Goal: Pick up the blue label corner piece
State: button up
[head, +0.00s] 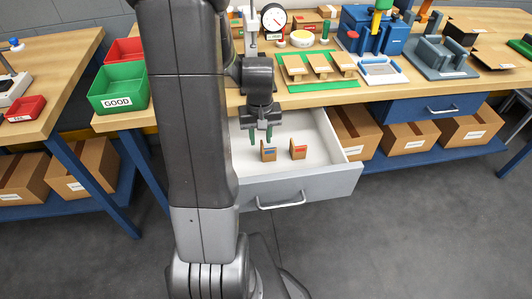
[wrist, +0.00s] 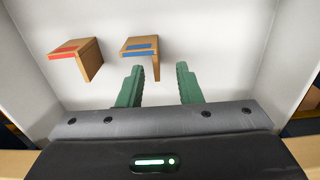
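The blue label corner piece (wrist: 142,58) is a small brown bent piece with a blue label, lying in the open drawer. In the head view it (head: 268,155) is the left one of two corner pieces. The other corner piece, with a red label (wrist: 82,60), lies apart from it, and also shows in the head view (head: 298,153). My gripper (wrist: 160,82) has green fingers spread apart with nothing between them. In the wrist view the blue label piece is just beyond the left fingertip. In the head view my gripper (head: 260,138) hangs over the drawer, close to that piece.
The open grey drawer (head: 300,189) has walls around the pieces and a bare white floor otherwise. The wooden table (head: 345,97) above holds a green board with blocks and several fixtures. Cardboard boxes (head: 407,138) stand on the blue shelf to the right.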

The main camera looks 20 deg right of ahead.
aim_at(262, 145)
jog(key=f, duration=0.4)
jog(key=shift+d+f, duration=0.25)
jog(key=shift+f, duration=0.15)
grip_shut()
